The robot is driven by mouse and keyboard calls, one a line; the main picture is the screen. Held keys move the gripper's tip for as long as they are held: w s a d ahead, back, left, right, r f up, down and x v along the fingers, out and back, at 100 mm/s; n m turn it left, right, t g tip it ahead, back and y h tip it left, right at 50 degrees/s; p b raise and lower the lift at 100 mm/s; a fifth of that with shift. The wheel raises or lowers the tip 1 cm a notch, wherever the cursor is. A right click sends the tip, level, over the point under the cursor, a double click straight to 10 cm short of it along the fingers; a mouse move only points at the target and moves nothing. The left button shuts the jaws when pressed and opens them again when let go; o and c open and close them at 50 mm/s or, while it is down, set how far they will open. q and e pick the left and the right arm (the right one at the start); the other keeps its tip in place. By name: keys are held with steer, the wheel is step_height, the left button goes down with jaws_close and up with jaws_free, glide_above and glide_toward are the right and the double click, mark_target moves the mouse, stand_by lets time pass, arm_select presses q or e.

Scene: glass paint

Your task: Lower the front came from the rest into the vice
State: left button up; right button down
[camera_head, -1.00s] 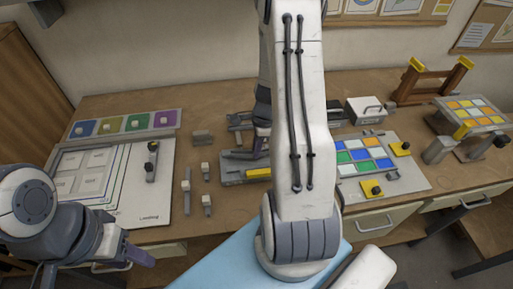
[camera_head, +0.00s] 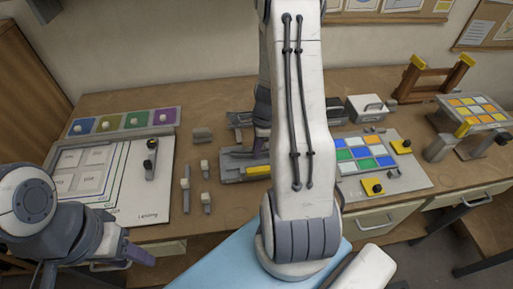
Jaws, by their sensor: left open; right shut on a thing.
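A grey vice with a yellow part (camera_head: 257,171) stands on the bench just left of my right arm. My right gripper (camera_head: 262,144) is just above and behind the vice, partly hidden by my own arm. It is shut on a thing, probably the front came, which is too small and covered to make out. Whether that thing touches the vice cannot be told. I cannot pick out the rest for certain. My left gripper (camera_head: 136,258) is open and empty, low at the left near the bench's front edge, away from the vice.
Several small grey pieces, one a long upright-looking one (camera_head: 186,190), lie left of the vice. A white layout board (camera_head: 128,190) and a colour-swatch strip (camera_head: 122,120) are further left. A coloured glass panel (camera_head: 362,153) and white box (camera_head: 365,108) are right of my arm.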

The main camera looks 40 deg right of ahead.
steer(key=shift+f, duration=0.45)
steer(key=c, duration=0.7)
jaws_free()
steer(key=shift+s+a, duration=0.15)
steer(key=shift+r+p, duration=1.05)
steer(key=shift+r, duration=0.15)
steer(key=shift+r+p, duration=0.45)
steer(key=shift+p, duration=0.05)
steer(key=shift+r+p, duration=1.9)
steer(key=shift+r, duration=0.05)
